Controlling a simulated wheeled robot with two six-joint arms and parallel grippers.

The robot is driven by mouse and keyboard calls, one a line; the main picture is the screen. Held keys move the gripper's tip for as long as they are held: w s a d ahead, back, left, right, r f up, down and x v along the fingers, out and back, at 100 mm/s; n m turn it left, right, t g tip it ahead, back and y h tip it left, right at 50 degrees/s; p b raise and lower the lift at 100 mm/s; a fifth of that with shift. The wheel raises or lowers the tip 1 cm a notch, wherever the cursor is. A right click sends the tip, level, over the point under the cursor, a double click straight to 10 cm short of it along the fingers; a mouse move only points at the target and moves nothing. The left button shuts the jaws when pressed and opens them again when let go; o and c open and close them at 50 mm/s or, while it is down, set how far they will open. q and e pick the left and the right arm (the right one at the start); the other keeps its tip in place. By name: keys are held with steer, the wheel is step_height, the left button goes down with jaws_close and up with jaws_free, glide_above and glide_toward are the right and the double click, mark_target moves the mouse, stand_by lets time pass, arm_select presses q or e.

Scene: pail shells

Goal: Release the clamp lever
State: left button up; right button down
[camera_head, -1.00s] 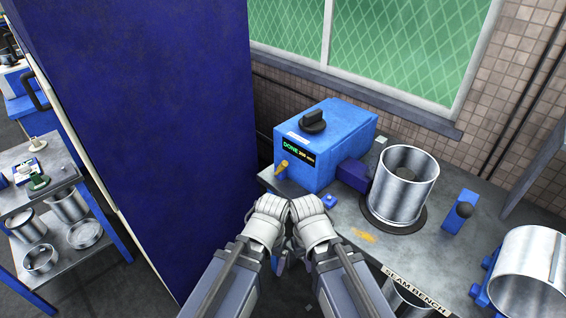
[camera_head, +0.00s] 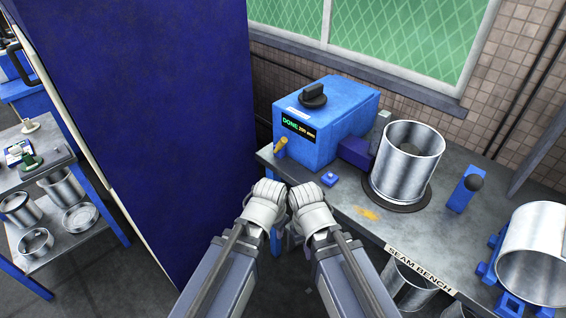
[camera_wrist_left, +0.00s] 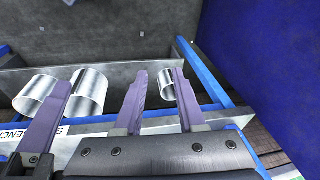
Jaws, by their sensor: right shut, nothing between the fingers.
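A blue machine (camera_head: 332,125) stands on the bench. It has a black knob (camera_head: 313,95) on top, a lit panel (camera_head: 298,128) reading DONE and a small yellow lever (camera_head: 280,146) on its left side. In the head view the fingertips are hidden behind the wrists.
A metal shell (camera_head: 408,162) stands upright on a dark round plate beside the machine. Another shell (camera_head: 535,255) lies in a blue cradle at right. A tall blue panel (camera_head: 160,130) blocks the left.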

arm_select(q)
steer(key=w+d+f+m+t+b, duration=0.1)
steer(key=w+f+b, duration=0.1)
steer(key=w, duration=0.1)
steer(key=w+f+m+t+h+b, duration=0.1)
steer(key=w+f+m+t+b, duration=0.1)
steer(key=w+b, duration=0.1)
steer(key=w+d+f+m+t+b, duration=0.1)
steer(key=w+f+m+b, duration=0.1)
steer(key=w+b, duration=0.1)
steer(key=shift+w+d+f+t+h, duration=0.15)
steer(key=shift+w+d+t+h, duration=0.15)
steer(key=shift+w+h, duration=0.1)
jaws_close()
steer(key=w+r+m+t+h+b, duration=0.1)
steer(key=w+m+t+b, duration=1)
steer(key=b, duration=1.1)
steer(key=shift+w+a+r+m+t+h, duration=0.15)
steer(key=shift+a+m+t+h, duration=0.15)
steer(key=shift+m+t+h, duration=0.7)
